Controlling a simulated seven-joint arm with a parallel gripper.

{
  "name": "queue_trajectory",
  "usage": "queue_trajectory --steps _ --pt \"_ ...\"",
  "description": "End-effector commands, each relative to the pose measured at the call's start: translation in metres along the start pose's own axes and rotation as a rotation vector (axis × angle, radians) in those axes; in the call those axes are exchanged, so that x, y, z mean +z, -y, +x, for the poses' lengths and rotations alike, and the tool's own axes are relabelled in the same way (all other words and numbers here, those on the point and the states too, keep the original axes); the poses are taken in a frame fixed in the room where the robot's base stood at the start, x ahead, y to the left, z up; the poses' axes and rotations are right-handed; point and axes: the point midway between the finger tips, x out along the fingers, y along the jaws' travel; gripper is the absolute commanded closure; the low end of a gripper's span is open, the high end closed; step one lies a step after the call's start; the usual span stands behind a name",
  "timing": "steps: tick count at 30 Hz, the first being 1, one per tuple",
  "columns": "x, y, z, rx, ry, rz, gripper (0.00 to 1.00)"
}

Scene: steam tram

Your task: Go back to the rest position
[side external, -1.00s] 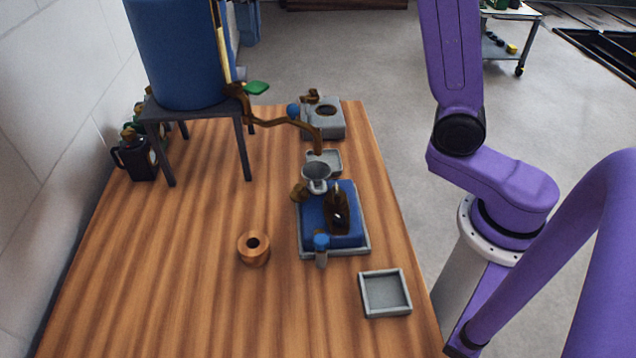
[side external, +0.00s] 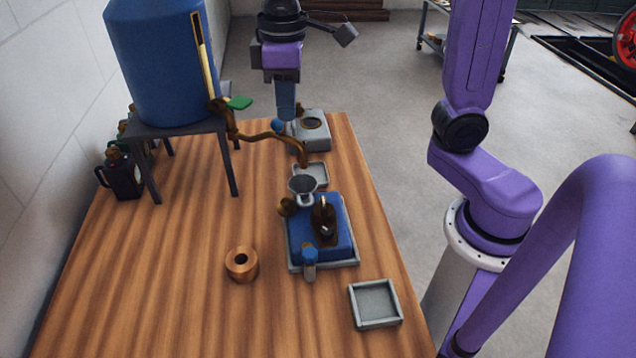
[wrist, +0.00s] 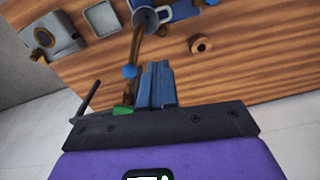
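My gripper (side external: 287,112) hangs at the top of the side external view, fingers pointing down, above the far end of the table. Its two blue fingers also show in the wrist view (wrist: 157,68); they are close together, with nothing seen between them. In the side external view the fingertips overlap the area by the blue knob (side external: 278,125) and the grey box with a round opening (side external: 314,140); I cannot tell whether they touch. The brown spout (side external: 270,136) with its green lever (side external: 240,102) is close by on the left.
A blue tank (side external: 160,70) stands on a dark stand. A funnel (side external: 303,185), a blue block (side external: 340,238) with a dark brown fitting (side external: 323,218), a copper ring (side external: 241,264) and an empty grey tray (side external: 376,303) sit on the table. The table's left front is clear.

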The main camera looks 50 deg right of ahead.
Motion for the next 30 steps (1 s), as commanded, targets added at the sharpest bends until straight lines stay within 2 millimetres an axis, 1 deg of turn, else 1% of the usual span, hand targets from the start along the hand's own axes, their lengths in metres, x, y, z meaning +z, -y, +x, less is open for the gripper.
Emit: queue_trajectory --steps 1,5,9,15,18,21,24,30 --pt "0.014 0.006 0.006 0.000 0.000 -0.035 1.00" --pt "0.049 0.021 0.023 -0.002 -0.004 -0.124 1.00" --pt "0.088 0.033 0.042 -0.004 -0.006 -0.220 1.00" --pt "0.146 0.044 0.069 -0.007 -0.011 -0.351 1.00" --pt "0.169 0.047 0.079 -0.008 -0.013 -0.402 1.00" --pt "0.183 0.048 0.086 -0.010 -0.015 -0.436 1.00" --pt "0.192 0.048 0.090 -0.010 -0.016 -0.454 1.00" --pt "0.194 0.049 0.091 -0.010 -0.016 -0.460 1.00"
